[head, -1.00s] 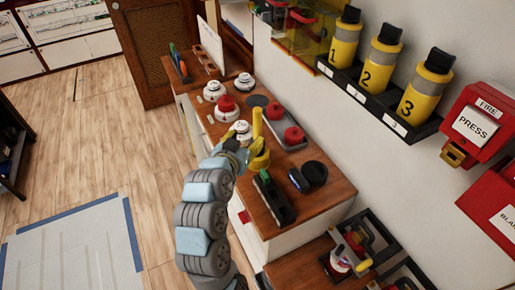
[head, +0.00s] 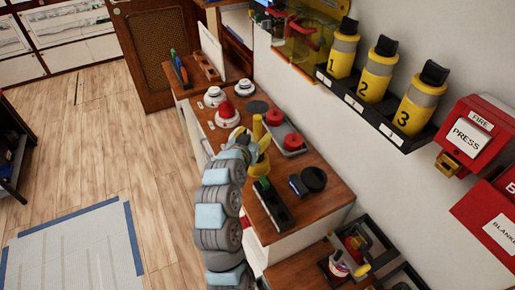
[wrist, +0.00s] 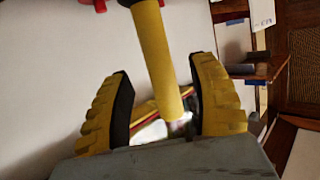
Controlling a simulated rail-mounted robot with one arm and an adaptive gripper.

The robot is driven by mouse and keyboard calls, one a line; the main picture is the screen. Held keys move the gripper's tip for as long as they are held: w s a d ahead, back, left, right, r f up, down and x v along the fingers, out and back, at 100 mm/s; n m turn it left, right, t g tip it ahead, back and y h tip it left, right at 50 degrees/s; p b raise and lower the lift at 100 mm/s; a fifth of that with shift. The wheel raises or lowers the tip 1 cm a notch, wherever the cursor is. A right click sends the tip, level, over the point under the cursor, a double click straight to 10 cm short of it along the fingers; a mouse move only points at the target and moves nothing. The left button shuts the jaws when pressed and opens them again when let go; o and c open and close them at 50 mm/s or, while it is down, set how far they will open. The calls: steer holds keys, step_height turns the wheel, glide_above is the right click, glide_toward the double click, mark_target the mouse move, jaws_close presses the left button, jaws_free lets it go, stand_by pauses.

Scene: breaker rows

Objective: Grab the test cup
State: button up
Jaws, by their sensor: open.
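In the wrist view the yellow cylinder (wrist: 158,60) runs down between my fingers. My gripper (wrist: 163,95) is open, with a yellow, black-padded finger on each side of it and visible gaps. In the head view my gripper (head: 258,150) is at the cylinder and hides part of it. Contact cannot be told.
White detectors (head: 244,89) and a red-topped one (head: 227,115) stand behind. A grey tray (head: 293,152) with red round pieces is to the right. A black-cased tool (head: 271,205) and a dark round piece (head: 314,179) lie in front. The wall (head: 330,120) is close on the right.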

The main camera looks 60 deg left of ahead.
mark_target(256, 133)
steer(key=shift+p+x, duration=0.4)
steer(key=shift+x, duration=1.15)
jaws_close()
